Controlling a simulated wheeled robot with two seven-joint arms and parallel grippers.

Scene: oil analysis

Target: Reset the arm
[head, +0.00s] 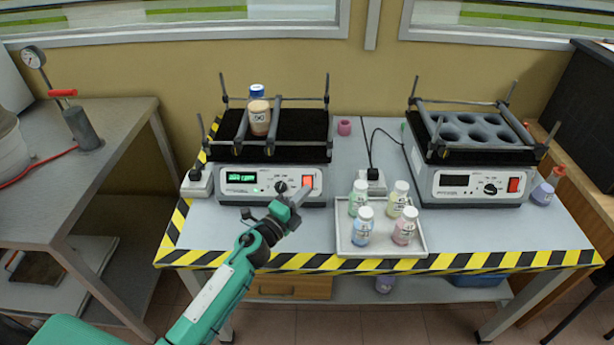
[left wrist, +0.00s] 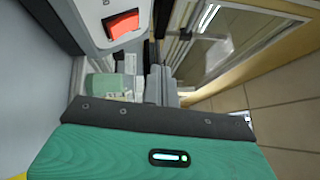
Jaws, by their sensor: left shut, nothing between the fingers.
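My left arm comes in from the lower left in the head view. Its gripper (head: 303,194) is shut and empty, with the tip in front of the left shaker (head: 272,190), close to its red switch (head: 308,182). I cannot tell whether it touches the switch. In the left wrist view the red switch (left wrist: 122,24) shows at the upper left, on the shaker's pale front, and the shut gripper fingers (left wrist: 158,82) show near the middle. My right gripper is in neither view.
The right shaker (head: 476,186) has a dark display. A white tray (head: 345,240) with several bottles sits at the table's front. A grey side table (head: 110,135) stands at left.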

